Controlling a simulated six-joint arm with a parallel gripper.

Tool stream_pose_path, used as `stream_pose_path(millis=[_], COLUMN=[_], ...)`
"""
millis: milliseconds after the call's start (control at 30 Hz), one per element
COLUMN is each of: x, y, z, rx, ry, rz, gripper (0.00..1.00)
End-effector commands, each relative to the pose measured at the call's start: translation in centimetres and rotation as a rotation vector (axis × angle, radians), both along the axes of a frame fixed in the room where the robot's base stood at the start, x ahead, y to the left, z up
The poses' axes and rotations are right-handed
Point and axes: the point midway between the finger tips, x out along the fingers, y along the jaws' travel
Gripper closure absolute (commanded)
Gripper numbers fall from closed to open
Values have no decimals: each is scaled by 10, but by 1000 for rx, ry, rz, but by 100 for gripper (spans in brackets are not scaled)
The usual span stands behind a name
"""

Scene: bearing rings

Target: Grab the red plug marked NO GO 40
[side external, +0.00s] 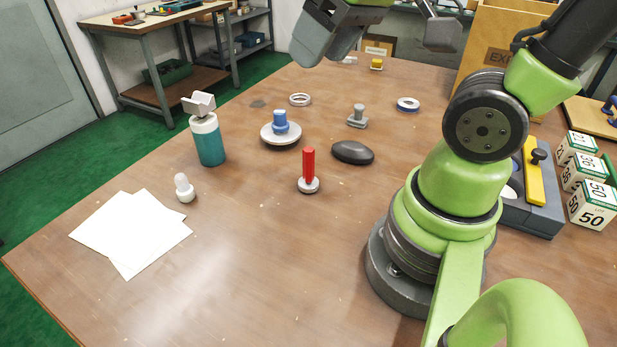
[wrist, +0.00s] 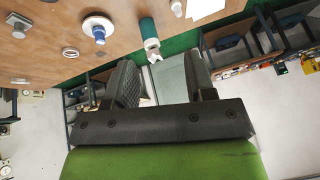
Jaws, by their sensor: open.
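The red plug (side external: 308,164) stands upright on the wooden table in the side external view. It is a red cylinder with a pale round foot, and no marking on it can be read. I cannot make it out in the wrist view. My gripper (side external: 326,48) is high at the top of the side external view, well above and beyond the plug, partly cut off by the frame edge. In the wrist view my gripper (wrist: 162,76) has its two dark fingers apart, with nothing between them.
Near the plug are a dark rounded object (side external: 352,152), a blue plug (side external: 280,121) on a pale disc, a grey part (side external: 358,117) and a teal bottle (side external: 209,146). Rings (side external: 408,104) lie farther back. White sheets (side external: 130,232) lie front left. The table's front middle is clear.

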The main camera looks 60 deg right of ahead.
Motion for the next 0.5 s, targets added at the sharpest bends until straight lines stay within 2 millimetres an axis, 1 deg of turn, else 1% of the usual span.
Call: stream_pose_path(millis=[33,100,167,233,300,400,500], x=[11,26,37,47,56,62,65], y=[-8,-19,-29,-41,-53,-67,-77], z=[-10,-24,-39,-57,-77,-104,-126], rx=[-42,-105,-147,-190,-218,-242,-250], ry=[54,114,167,229,287,355,402], rz=[42,124,197,287,378,499,595], gripper=[50,50,50,50,50,50,50])
